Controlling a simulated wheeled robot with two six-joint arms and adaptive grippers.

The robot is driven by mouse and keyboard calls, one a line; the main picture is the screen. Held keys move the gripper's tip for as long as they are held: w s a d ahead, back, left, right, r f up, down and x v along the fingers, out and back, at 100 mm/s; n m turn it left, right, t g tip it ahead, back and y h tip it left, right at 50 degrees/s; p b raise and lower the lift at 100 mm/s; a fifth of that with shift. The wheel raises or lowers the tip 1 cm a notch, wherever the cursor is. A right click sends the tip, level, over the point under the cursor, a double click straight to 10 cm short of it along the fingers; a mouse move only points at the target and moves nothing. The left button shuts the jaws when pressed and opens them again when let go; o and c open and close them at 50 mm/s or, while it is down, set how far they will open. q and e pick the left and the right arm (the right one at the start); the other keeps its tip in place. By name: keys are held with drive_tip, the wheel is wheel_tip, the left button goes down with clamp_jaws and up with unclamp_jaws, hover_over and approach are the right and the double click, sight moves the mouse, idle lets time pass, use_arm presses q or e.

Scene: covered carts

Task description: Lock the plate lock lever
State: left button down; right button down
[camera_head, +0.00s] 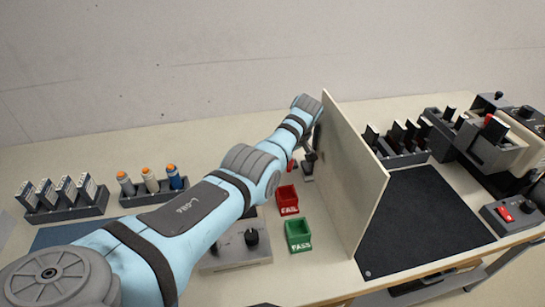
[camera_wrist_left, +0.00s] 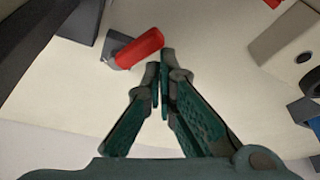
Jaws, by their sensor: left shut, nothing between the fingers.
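A red lever handle (camera_wrist_left: 140,48) on a grey block (camera_wrist_left: 117,43) shows in the left wrist view, just beyond my fingertips. My left gripper (camera_wrist_left: 160,70) is shut and empty, its tips close to the handle's right end. I cannot tell whether they touch it. In the head view my left arm reaches across the table to the left face of an upright panel. The left gripper (camera_head: 311,148) points down there, beside a small red part (camera_head: 291,165) that looks like the same handle, mostly hidden by the arm. My right gripper is not in view.
The upright panel (camera_head: 358,180) stands close on the right of my gripper. A red FAIL bin (camera_head: 287,199) and a green PASS bin (camera_head: 298,235) stand nearer. Racks with cards (camera_head: 68,204) and bottles (camera_head: 150,192) are left. A dark mat (camera_head: 420,225) and machines lie beyond the panel.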

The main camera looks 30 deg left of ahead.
use_arm(q)
drive_tip(key=shift+d+r, duration=0.15)
drive_tip(key=shift+r, duration=0.1)
drive_tip(key=shift+d+f, duration=0.15)
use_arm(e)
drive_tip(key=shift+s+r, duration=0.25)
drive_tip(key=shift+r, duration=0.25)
use_arm(q)
drive_tip(key=shift+d+f, duration=0.1)
drive_tip(key=shift+d, duration=0.05)
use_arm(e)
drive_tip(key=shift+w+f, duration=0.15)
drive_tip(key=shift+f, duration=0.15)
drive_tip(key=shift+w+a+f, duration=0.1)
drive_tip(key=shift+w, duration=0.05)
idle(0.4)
use_arm(q)
drive_tip(key=shift+f+b, duration=0.1)
drive_tip(key=shift+b, duration=0.65)
drive_tip(key=shift+w+b, duration=0.25)
drive_tip(key=shift+b, duration=0.55)
drive_tip(key=shift+w+a+r+b, duration=0.25)
drive_tip(key=shift+a+r+b, duration=0.1)
drive_tip(key=shift+b, duration=3.2)
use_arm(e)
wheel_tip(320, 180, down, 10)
